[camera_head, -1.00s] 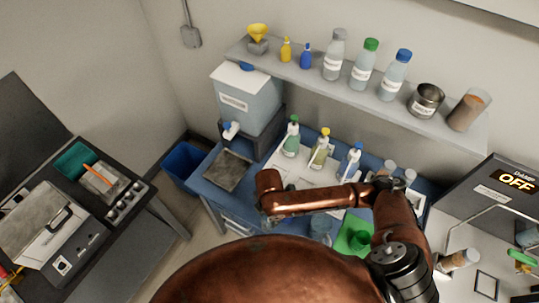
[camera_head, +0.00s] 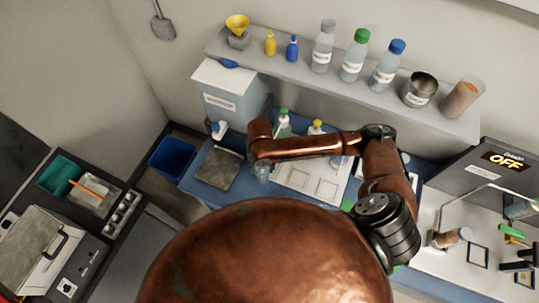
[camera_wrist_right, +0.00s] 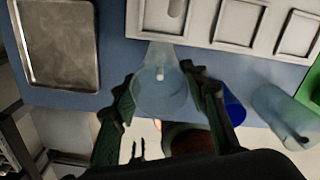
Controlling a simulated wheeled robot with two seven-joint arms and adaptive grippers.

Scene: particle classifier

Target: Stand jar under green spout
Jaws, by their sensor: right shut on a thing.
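My right gripper (camera_wrist_right: 162,98) is shut on a clear jar (camera_wrist_right: 160,82), with one dark finger on each side. In the head view the jar (camera_head: 262,172) shows just below my wrist, and my arm mostly hides the gripper. The green spout (camera_head: 283,111) tops a pump bottle behind and slightly right of my wrist. The jar is at the front left of it, apart from it in the picture. A white board (camera_head: 292,176) with square outlines lies in front of the bottles; in the wrist view its edge (camera_wrist_right: 200,42) is just beyond the jar. My left gripper is not in view.
A yellow spout (camera_head: 317,125) is right of the green one, partly behind my arm. A metal tray (camera_head: 218,168) lies left of the jar. Another clear jar (camera_wrist_right: 285,115) and a blue cup (camera_wrist_right: 231,105) stand to the right. A bottle shelf (camera_head: 300,83) runs above.

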